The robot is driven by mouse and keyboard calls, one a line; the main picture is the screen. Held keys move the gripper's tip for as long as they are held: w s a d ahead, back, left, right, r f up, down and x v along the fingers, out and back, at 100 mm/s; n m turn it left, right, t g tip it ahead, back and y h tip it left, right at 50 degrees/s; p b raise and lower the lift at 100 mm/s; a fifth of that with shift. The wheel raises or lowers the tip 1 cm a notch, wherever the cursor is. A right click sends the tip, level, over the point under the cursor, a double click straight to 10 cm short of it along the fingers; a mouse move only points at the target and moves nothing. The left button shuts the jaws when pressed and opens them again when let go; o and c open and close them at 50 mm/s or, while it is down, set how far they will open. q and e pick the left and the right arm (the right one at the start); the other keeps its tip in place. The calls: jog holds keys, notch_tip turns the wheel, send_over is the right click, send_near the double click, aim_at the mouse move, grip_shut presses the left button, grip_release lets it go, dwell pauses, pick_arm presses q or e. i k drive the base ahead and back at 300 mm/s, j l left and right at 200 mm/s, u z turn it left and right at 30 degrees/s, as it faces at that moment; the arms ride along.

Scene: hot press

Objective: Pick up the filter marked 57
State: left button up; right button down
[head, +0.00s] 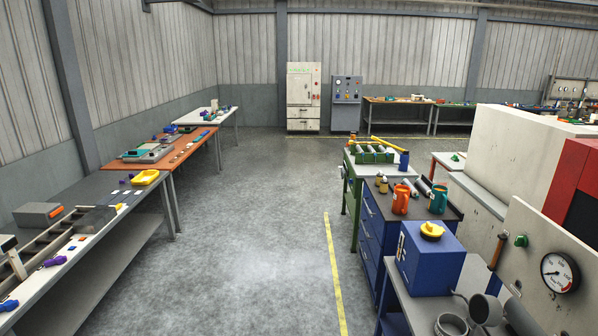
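I cannot make out any marking 57, so I cannot tell which thing is the filter. An orange cylindrical item (401,199) and a teal and orange one (438,199) stand upright on the dark top of a blue drawer cabinet (370,237) at the right. Small yellowish cylinders (383,185) and dark-and-grey rod-like pieces (422,186) are by them. Any marks on these are too small to read. Neither of my grippers shows in the head view.
A blue tank with a yellow cap (432,258) and grey round fittings (451,325) are at the near right, beside a pressure gauge (560,272). Workbenches with tools (94,240) line the left. The grey floor aisle (250,230) between is clear, with a yellow line (334,275).

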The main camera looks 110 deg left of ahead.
aim_at(380, 176)
jog(key=k+j+u, duration=0.2)
jog(key=j+u, duration=0.75)
jog(key=j, duration=0.2)
jog(key=j+u, duration=0.45)
jog(key=j, duration=0.2)
jog(key=i+j+u, duration=0.1)
jog(key=j+u, duration=0.35)
jog(key=j, duration=0.15)
jog(key=i+j, duration=0.1)
jog(key=j, duration=0.3)
jog(key=i+j, duration=0.1)
jog(key=j, duration=0.25)
jog(key=i+j+u, duration=0.1)
jog(key=j, duration=0.3)
jog(key=i+j, duration=0.15)
jog(key=j, duration=0.2)
jog(key=i+j, duration=0.1)
jog(key=j, duration=0.3)
jog(key=i+j, duration=0.15)
jog(key=j, duration=0.2)
jog(key=i+j+u, duration=0.1)
jog(key=j, duration=0.3)
jog(key=i+j, duration=0.15)
jog(key=j, duration=0.2)
